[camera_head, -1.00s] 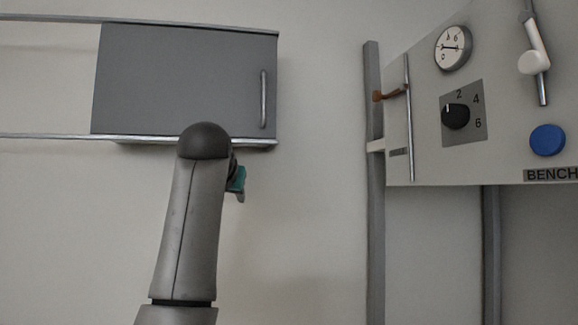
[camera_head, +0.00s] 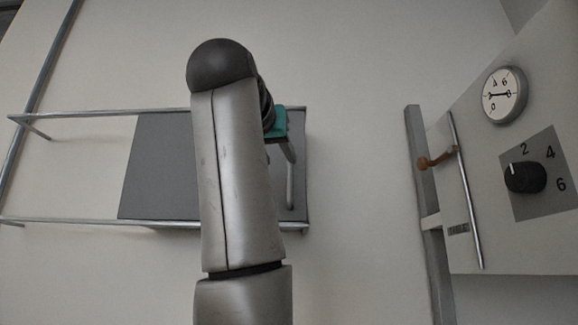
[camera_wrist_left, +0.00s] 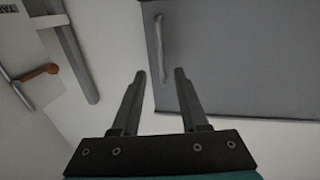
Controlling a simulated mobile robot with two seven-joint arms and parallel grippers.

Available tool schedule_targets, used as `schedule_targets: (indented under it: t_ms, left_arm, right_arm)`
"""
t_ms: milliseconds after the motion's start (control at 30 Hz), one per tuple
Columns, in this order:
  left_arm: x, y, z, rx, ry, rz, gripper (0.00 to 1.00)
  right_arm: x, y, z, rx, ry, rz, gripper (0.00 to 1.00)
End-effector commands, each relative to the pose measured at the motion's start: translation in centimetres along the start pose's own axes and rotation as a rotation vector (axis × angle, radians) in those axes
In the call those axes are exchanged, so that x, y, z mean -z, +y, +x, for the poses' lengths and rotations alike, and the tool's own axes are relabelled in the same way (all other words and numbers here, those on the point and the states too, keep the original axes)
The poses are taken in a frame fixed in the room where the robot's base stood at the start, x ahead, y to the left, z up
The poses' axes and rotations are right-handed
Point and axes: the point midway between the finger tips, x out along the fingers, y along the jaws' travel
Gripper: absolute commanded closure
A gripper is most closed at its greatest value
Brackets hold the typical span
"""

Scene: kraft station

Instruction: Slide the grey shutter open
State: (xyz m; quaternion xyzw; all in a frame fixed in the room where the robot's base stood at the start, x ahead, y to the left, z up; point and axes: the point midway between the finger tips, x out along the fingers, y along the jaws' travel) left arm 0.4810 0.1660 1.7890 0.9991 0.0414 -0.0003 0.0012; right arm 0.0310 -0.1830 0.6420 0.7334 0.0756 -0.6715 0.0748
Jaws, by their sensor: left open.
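The grey shutter (camera_head: 157,168) sits at the right end of its two horizontal rails. My left arm hides much of its middle in the head view. Its upright bar handle (camera_head: 291,186) is near its right edge. My left gripper (camera_head: 285,146) is in front of the shutter's right part, close to the handle's upper end. In the left wrist view the gripper (camera_wrist_left: 160,73) is open, its fingers pointing toward the shutter (camera_wrist_left: 235,50). The handle (camera_wrist_left: 160,45) appears beyond and between the fingertips, with nothing gripped. My right gripper is not in view.
The rails (camera_head: 70,116) run bare to the left of the shutter. To the right, a panel (camera_head: 470,145) carries a gauge (camera_head: 504,95), a black knob (camera_head: 525,177) and a brown-handled lever (camera_head: 437,159). Bare wall (camera_head: 355,170) lies between shutter and panel.

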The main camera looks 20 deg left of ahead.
Motion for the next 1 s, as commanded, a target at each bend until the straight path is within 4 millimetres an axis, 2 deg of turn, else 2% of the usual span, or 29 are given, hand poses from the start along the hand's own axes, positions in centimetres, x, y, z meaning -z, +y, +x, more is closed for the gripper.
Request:
schedule_targets:
  t_ms: [33,200,400,600,867,1000]
  left_arm:
    - [0.2,0.0,1.3,0.0,-0.006,0.0,0.56]
    - [0.2,0.0,4.9,0.001,-0.005,0.0,0.56]
    - [0.2,-0.1,8.0,0.001,-0.003,0.001,0.56]
    - [0.1,-0.1,9.2,0.001,0.0,0.0,0.56]
    - [0.0,-0.1,9.4,0.001,0.001,0.0,0.56]
    - [0.0,-0.1,9.3,0.001,0.001,0.0,0.7]
  right_arm:
    - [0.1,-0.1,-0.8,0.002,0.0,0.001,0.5]
    - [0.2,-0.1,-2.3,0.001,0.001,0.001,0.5]
    - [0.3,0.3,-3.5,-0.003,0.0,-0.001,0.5]
    - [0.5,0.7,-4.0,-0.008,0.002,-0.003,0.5]
    - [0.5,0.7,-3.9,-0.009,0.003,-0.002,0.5]
    - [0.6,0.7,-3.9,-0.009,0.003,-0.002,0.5]
